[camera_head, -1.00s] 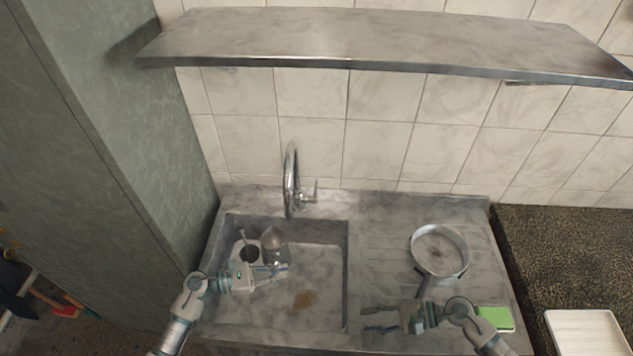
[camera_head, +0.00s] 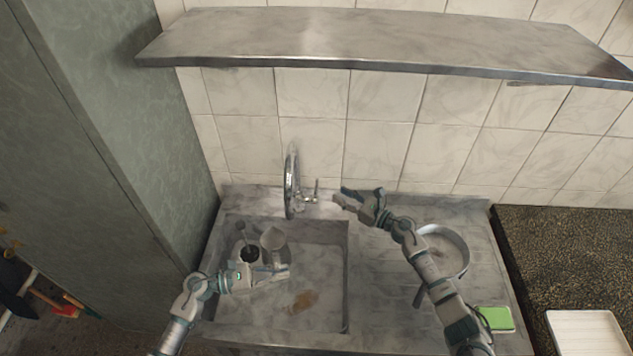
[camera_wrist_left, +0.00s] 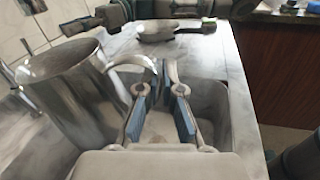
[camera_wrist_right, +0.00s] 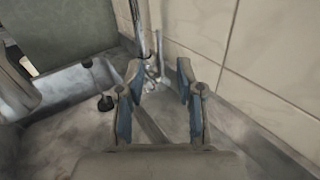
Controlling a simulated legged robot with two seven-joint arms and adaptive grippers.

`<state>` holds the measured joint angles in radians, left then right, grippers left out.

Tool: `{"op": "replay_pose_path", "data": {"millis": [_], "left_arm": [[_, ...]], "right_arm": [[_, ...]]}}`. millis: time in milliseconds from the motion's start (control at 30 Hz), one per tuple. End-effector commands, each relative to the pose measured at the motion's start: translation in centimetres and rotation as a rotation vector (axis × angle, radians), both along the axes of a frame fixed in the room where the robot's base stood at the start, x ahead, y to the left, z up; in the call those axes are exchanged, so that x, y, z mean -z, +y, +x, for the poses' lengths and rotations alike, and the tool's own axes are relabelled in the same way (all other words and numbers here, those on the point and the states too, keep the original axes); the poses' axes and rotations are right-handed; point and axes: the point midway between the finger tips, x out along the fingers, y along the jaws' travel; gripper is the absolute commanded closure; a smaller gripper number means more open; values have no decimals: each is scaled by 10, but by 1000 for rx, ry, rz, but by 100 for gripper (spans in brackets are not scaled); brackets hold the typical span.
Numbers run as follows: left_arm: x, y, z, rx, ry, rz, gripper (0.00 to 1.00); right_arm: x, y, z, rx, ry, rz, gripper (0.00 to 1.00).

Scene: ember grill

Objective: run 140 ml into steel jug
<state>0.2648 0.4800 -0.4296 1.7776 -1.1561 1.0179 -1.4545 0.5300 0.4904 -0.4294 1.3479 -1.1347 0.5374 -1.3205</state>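The steel jug (camera_head: 274,244) is in the sink, below the tap spout. Its body (camera_wrist_left: 75,95) and curved handle (camera_wrist_left: 135,62) fill the left of the left wrist view. My left gripper (camera_head: 286,271) is closed in on the handle; its fingertips (camera_wrist_left: 162,70) pinch the handle's end. The chrome tap (camera_head: 290,182) stands behind the sink, with a lever (camera_head: 316,190) on its right. No water stream is visible. My right gripper (camera_head: 344,197) is open and empty, just right of the lever; in its wrist view the tap shows beyond the fingertips (camera_wrist_right: 160,72).
The sink (camera_head: 340,290) also holds a dark round-ended item (camera_head: 249,254) and a brown patch (camera_head: 303,301). A pan (camera_head: 455,240) lies on the drainboard, partly behind my right arm. A green sponge (camera_head: 497,318) lies front right. A steel shelf (camera_head: 380,40) hangs above.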

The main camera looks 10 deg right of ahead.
Motion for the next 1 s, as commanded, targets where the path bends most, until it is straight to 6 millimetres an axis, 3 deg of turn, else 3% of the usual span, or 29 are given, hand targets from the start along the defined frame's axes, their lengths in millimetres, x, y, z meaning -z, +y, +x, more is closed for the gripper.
{"op": "replay_pose_path", "data": {"millis": [400,633,933,1000], "left_arm": [[-1,1,0,0,-1,-2,100],[-1,0,0,0,-2,-1,100],[-1,-1,0,0,-2,0,100],[-1,-1,0,0,-2,-1,100]], "right_arm": [[-2,62,60,-1,-1,3,64],[-2,75,74,-1,-4,2,64],[-1,75,75,-1,-3,1,64],[-1,76,75,-1,-3,1,79]]}}
